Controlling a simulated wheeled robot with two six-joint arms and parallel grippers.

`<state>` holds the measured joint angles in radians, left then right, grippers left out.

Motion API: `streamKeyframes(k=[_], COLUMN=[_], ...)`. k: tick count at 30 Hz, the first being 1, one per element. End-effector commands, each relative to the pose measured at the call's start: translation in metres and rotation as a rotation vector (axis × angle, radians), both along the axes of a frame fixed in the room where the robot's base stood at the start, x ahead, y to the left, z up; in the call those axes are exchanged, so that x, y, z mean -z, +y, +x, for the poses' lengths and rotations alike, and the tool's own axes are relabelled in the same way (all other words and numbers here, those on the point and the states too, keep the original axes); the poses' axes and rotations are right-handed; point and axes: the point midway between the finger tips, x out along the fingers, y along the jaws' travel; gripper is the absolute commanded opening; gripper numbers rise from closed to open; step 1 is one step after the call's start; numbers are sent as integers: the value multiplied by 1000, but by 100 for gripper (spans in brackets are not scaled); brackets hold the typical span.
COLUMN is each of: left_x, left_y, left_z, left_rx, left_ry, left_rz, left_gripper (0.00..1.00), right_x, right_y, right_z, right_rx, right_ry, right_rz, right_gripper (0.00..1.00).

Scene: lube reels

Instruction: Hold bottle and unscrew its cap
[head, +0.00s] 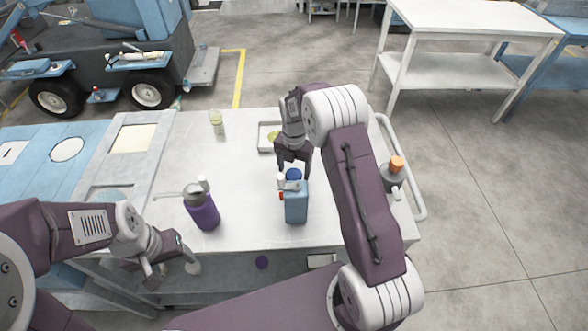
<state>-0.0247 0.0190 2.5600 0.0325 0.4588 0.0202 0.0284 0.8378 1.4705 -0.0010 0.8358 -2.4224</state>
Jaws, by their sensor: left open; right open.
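A light blue bottle (296,206) stands upright near the front of the white worktop. Its round dark blue cap (293,174) is on top, and a small red and white part shows at its upper left side. My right gripper (293,167) is open and points down at the cap, with its fingers to either side. I cannot tell whether they touch the cap. My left gripper (172,270) is open and empty at the worktop's front edge, lower left of the blue bottle and apart from it.
A purple bottle (203,210) with a white top stands left of the blue bottle. A shallow tray (265,139) and a pale bottle (216,121) are farther back. A grey bottle with an orange top (396,165) is at the right edge. The middle of the worktop (185,155) is clear.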

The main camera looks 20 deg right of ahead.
Motion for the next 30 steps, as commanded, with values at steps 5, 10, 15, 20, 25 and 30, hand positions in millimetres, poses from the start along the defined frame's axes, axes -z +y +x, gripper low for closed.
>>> streamKeyframes(k=[5,10,15,20,25,30], left_x=[1,0,-2,-2,-2,-2], left_y=[0,0,0,0,0,0], left_z=[0,0,0,0,0,0], left_rx=[0,0,0,0,0,0], left_ry=[0,0,0,0,0,0], left_rz=[0,0,0,0,0,0], left_gripper=[67,67,67,67,67,67], right_x=[-40,-84,-112,-120,-120,-119], right_y=[0,0,0,0,0,0], right_z=[2,2,1,1,1,1], right_rx=[0,0,0,0,0,0], right_ry=[-8,-6,-3,-1,-1,-1], right_rz=[0,0,0,0,0,-1], right_gripper=[72,72,72,72,72,72])
